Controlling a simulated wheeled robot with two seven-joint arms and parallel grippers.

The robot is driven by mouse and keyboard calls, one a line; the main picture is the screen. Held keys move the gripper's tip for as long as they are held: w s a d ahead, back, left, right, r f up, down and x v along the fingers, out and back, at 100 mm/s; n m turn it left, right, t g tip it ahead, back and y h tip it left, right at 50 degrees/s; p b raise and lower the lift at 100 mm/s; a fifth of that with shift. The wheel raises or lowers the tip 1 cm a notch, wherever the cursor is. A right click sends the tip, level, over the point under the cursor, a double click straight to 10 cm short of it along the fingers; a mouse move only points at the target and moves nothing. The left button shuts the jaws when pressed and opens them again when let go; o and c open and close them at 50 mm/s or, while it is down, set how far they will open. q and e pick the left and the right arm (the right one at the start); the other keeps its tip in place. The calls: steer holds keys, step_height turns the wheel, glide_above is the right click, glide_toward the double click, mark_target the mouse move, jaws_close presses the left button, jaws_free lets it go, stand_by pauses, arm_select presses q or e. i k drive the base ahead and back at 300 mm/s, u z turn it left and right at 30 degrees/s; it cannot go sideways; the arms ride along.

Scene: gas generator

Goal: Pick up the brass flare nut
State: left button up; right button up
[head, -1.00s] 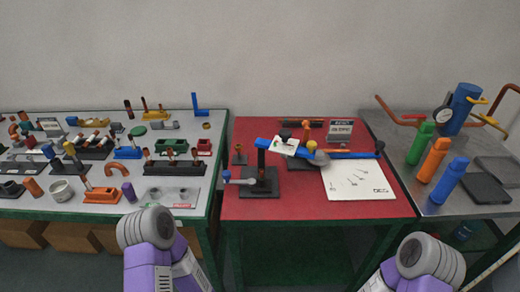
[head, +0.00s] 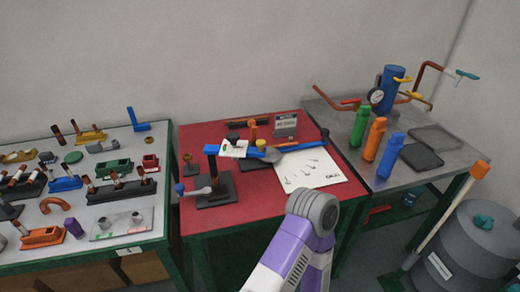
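A small brass-coloured ring (head: 148,141), which may be the brass flare nut, lies near the right edge of the grey left table (head: 118,261), between a blue L-shaped piece (head: 137,120) and a red block (head: 151,162). It is too small for me to be sure. One purple and grey arm of mine rises from the bottom, right of the middle, in front of the red table (head: 235,217). It shows only a rounded grey joint and no fingers. Neither gripper shows.
The left table is crowded with small fittings, including a green block (head: 114,168). The red table holds a black stand (head: 216,190) with a blue bar and a white sheet (head: 308,171). Bottles, including a green one (head: 360,127), stand on the right table. A grey drum (head: 462,255) stands lower right.

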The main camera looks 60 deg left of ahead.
mark_target(190, 158)
steer(key=z, duration=0.7)
steer(key=k, duration=1.45)
steer(key=u, duration=1.9)
